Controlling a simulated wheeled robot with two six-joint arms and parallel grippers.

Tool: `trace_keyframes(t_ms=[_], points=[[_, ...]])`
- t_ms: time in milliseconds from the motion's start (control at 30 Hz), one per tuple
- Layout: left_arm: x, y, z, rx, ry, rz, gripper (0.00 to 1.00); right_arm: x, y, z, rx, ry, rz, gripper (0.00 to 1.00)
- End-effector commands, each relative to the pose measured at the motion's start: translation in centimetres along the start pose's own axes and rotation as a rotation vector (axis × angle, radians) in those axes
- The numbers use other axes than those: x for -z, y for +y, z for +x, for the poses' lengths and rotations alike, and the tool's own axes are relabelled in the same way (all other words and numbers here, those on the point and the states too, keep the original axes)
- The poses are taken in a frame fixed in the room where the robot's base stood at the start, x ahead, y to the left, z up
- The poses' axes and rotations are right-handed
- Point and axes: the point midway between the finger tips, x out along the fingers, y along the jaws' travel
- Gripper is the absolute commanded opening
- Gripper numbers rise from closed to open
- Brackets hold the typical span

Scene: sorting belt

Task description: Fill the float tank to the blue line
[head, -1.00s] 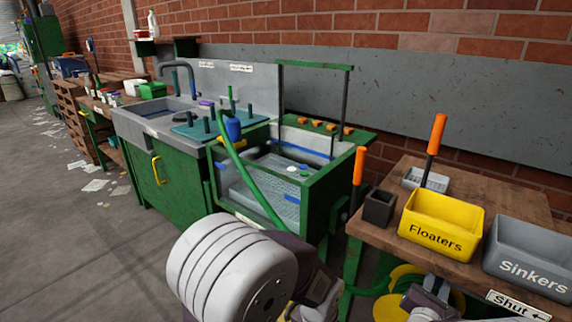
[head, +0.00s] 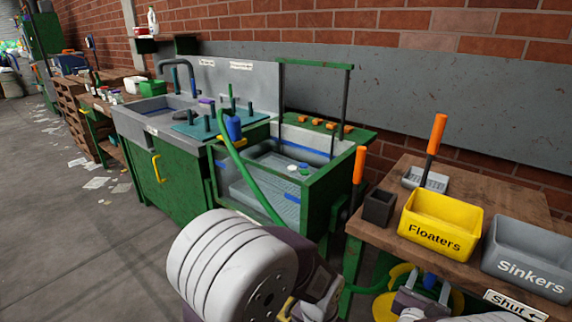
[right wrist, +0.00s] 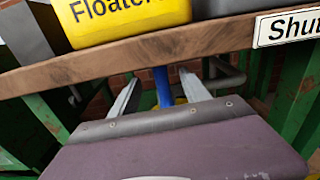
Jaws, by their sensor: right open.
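The float tank (head: 313,185) is a green-framed, clear-sided box at the centre of the head view. A blue line (head: 312,149) runs along its inner back wall. A few small white and blue pieces (head: 303,169) show inside; the exact water level is hard to tell. A green hose (head: 250,175) comes down in front of the tank. My right gripper (head: 428,284) is open under the bench's front edge. Its fingers (right wrist: 160,90) are on either side of a blue upright handle (right wrist: 164,88), without clear contact. My left gripper is not in view.
The wooden bench (head: 500,187) holds the yellow Floaters bin (head: 438,225), the grey Sinkers bin (head: 530,255) and a dark box (head: 378,207). A Shut sign (head: 515,304) is on its front edge, close to my right gripper. A sink (head: 160,108) stands left of the tank.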

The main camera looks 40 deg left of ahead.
Motion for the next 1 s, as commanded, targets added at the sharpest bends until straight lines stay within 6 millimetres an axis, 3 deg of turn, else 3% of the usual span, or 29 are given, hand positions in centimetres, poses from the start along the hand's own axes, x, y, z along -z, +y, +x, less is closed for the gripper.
trace_keyframes(t_ms=[500, 1000], points=[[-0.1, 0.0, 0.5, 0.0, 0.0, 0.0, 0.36, 0.0, 0.1, -6.1, -0.002, 0.0, -0.001, 0.55], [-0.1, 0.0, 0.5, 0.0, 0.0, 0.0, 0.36, 0.0, 0.0, -6.5, 0.0, -0.001, 0.0, 0.55]])
